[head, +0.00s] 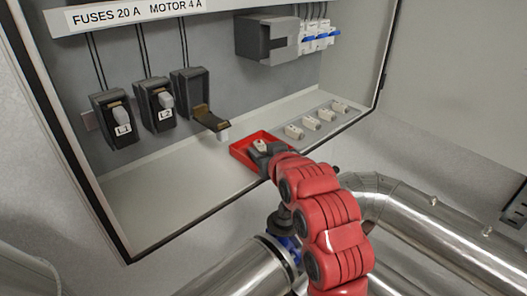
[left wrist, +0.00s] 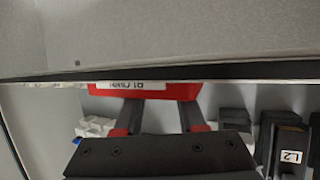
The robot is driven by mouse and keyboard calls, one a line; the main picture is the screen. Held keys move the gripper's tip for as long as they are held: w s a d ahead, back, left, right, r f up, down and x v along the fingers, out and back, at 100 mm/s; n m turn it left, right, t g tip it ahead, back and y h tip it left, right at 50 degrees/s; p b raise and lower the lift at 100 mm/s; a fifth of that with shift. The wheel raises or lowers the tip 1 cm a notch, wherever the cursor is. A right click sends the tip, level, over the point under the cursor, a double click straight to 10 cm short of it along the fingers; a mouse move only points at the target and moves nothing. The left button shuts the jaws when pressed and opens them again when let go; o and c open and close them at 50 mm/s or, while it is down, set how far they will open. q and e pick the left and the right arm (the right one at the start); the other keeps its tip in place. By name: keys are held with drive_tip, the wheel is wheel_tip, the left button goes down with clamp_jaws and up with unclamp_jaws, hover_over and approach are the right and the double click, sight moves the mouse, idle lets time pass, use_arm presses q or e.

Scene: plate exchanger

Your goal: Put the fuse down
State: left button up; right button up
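A pale fuse (head: 261,145) shows at the red tray (head: 238,152) on the cabinet floor. My left gripper (head: 264,150) is over the tray with its fingers at the fuse. In the left wrist view its two fingers (left wrist: 160,114) stand apart, but their tips are hidden behind the cabinet lip. I cannot tell whether they press on the fuse or whether it rests on the tray bottom. The tray's label (left wrist: 118,85) appears upside down and reads BLOWN. My right gripper is not in view.
Holders L1 (head: 118,116) and L2 (head: 157,106) are closed; the third holder (head: 196,92) hangs open. Several pale fuses (head: 311,122) lie in a grey tray at right. The cabinet's front lip (left wrist: 230,74) and shiny pipes (head: 440,235) are close to my arm. The cabinet floor's left is clear.

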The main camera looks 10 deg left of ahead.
use_arm(q)
drive_tip(key=shift+d+f, duration=0.2)
drive_tip(key=shift+f, duration=0.25)
drive_tip(key=shift+r+p, duration=0.5)
drive_tip(key=shift+p, duration=0.25)
drive_tip(key=shift+s+d+r+b, duration=0.1)
drive_tip(key=shift+s+d+b, duration=0.75)
drive_tip(key=shift+s+b, duration=0.3)
drive_tip(key=r+b+v, duration=0.1)
drive_tip(key=b+v, duration=0.1)
drive_tip(key=v, duration=0.7)
drive_tip(key=shift+b, duration=0.35)
